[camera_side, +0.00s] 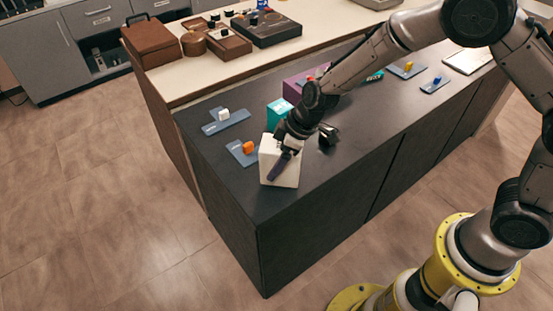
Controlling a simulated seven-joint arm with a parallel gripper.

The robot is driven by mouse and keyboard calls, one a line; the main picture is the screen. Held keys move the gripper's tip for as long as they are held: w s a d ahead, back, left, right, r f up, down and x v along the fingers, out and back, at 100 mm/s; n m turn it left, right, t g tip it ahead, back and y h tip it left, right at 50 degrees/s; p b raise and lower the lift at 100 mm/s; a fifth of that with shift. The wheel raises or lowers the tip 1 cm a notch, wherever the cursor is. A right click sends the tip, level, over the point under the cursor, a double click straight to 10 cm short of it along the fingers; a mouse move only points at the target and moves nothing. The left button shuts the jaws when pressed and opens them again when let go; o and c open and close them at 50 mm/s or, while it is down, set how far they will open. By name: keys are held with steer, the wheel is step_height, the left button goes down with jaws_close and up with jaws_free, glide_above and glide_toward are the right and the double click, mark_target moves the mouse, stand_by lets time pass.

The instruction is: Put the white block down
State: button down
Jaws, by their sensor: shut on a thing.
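The large white block (267,158) is near the front left corner of the dark counter (270,205). My gripper (282,158) is shut on it from above, with a dark finger lying across the block's near face. The other finger is hidden. The block looks upright, and its lower edge appears at or just above the counter top; I cannot tell whether it touches. A second, much smaller white block (223,114) sits on a blue-grey pad (236,118) further left.
An orange block (248,147) on a pad stands just left of the white block. A teal box (277,112) and a purple box (294,88) stand behind it. A small black object (328,134) is at its right. The counter in front is clear.

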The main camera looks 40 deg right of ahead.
steer(key=shift+w, duration=0.1)
jaws_free()
steer(key=shift+f, duration=0.15)
steer(key=v, duration=1.2)
steer(key=shift+r, duration=0.3)
steer(key=s+d+r+m, duration=0.2)
steer(key=s+d+r, duration=0.3)
steer(key=s+r, duration=0.15)
steer(key=s+d+r+m+t+h, duration=0.1)
steer(key=s+d+r+m, duration=0.1)
steer(key=s, duration=0.7)
steer(key=s+d+r+m+t+h, duration=0.1)
steer(key=s+d+r+m+h, duration=0.1)
steer(key=s+d+m, duration=0.3)
steer(key=s+d, duration=0.2)
steer(key=s, duration=0.2)
steer(key=shift+d+r, duration=0.2)
steer(key=shift+r, duration=0.2)
steer(key=shift+w, duration=0.1)
